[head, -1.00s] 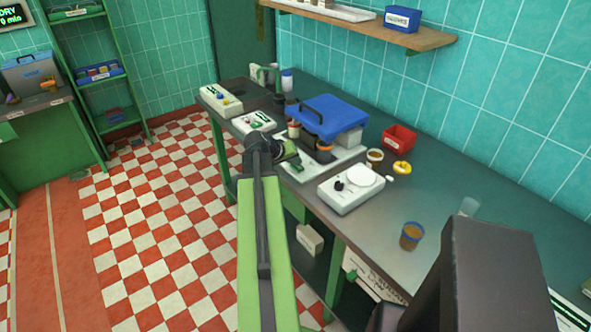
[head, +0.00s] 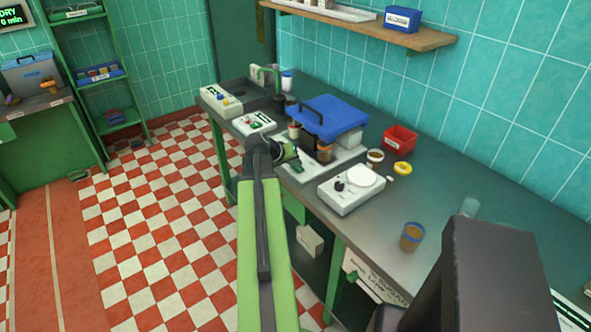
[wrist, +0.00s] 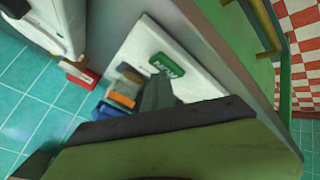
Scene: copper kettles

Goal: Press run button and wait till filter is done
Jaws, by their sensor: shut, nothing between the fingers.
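The run button is a green block with white lettering (wrist: 168,64) on a white base plate (wrist: 196,64) in the wrist view. My gripper (wrist: 157,90) is shut and empty, its fingertips close beside the button; I cannot tell if they touch it. In the head view my gripper (head: 294,158) is at the front left of the white base of the filter unit. A blue-lidded unit (head: 328,116) stands there, with cups under its lid. The arm partly hides the base's front edge.
A white box with a green button (head: 254,123) stands behind my gripper. A red bin (head: 399,138), a yellow ring (head: 402,168) and a brown-filled cup (head: 411,237) sit farther right on the bench.

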